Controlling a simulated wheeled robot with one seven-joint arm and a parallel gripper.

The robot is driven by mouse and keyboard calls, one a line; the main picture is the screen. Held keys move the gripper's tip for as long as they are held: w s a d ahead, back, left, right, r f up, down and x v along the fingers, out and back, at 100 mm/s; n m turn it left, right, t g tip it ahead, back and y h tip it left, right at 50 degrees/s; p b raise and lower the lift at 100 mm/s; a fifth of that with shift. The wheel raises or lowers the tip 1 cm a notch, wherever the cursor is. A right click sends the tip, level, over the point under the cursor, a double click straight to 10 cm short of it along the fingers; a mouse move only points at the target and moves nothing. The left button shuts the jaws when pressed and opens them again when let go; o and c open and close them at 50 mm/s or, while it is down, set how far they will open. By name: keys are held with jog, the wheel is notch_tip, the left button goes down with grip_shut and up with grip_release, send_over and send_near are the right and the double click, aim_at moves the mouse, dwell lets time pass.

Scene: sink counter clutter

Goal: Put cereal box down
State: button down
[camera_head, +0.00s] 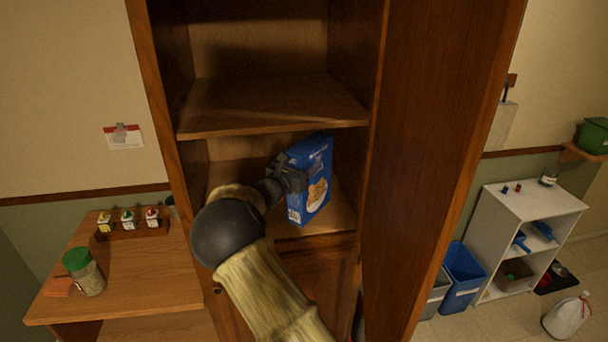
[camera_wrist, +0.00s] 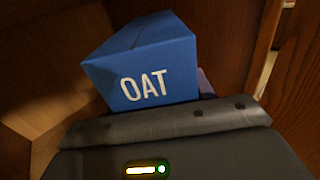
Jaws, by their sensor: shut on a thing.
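The cereal box (camera_head: 317,178) is blue with a food picture on its front. It stands nearly upright, slightly tilted in the picture, inside the wooden cabinet at the lower open shelf (camera_head: 329,219). My gripper (camera_head: 292,176) is shut on the box from its left side. In the wrist view the blue box (camera_wrist: 150,62) shows the letters OAT, close beyond my gripper (camera_wrist: 165,118). The fingertips are mostly hidden there. I cannot tell whether the bottom of the box touches the shelf.
An upper shelf (camera_head: 270,105) is above the box and bare. The cabinet's right side panel (camera_head: 430,140) stands close to the box. At left, a wooden table holds a green-lidded jar (camera_head: 84,272) and small bottles (camera_head: 128,219). A white shelf unit (camera_head: 527,207) stands at right.

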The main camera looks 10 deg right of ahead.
notch_tip(320, 180, down, 3)
jog(key=shift+f+p, duration=0.2)
jog(key=shift+p, duration=1)
jog(key=shift+f, duration=0.15)
jog(key=c, duration=0.6)
grip_release()
